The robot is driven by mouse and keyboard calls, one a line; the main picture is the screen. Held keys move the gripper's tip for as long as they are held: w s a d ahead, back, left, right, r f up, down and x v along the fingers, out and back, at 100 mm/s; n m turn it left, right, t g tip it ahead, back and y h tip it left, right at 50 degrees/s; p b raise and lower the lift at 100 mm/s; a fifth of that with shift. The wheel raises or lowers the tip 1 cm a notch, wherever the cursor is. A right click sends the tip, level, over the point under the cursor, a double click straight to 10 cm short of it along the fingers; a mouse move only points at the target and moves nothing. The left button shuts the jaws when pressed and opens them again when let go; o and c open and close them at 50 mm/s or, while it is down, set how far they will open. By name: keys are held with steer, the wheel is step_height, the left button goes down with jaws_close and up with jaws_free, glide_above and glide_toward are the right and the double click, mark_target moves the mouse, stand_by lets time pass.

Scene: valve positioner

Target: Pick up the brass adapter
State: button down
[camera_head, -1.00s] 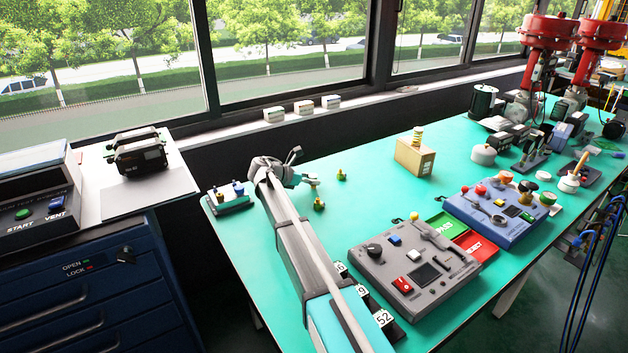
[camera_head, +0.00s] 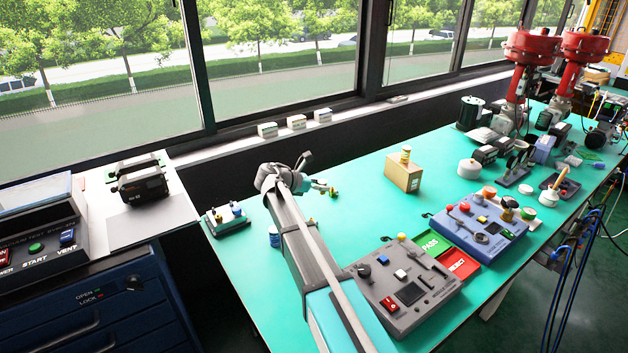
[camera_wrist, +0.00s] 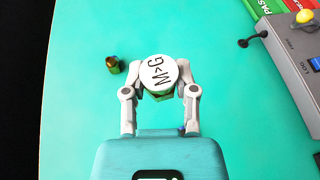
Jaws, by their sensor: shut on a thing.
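My gripper (camera_wrist: 160,88) has both fingers closed around a short piece with a round white top marked "M>G", and a brass-green edge shows below it. I take this piece for the brass adapter (camera_wrist: 158,71); its lower part is hidden under its top. In the head view my gripper (camera_head: 318,186) is over the far left of the green table, and the held piece is too small to make out. A loose brass fitting (camera_wrist: 112,64) stands just left of the held piece in the wrist view, apart from the fingers.
A grey control panel (camera_head: 405,288) and green PASS (camera_head: 432,245) and red (camera_head: 458,263) pads are to the right. A small rack (camera_head: 227,219) is at the left table edge. The table around the fittings is mostly clear.

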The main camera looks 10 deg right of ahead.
steer(key=s+d+r+p, duration=0.2)
steer(key=s+d, duration=0.1)
steer(key=s, duration=0.2)
steer(key=shift+s+r, duration=0.15)
steer(key=shift+r, duration=0.2)
stand_by(0.4)
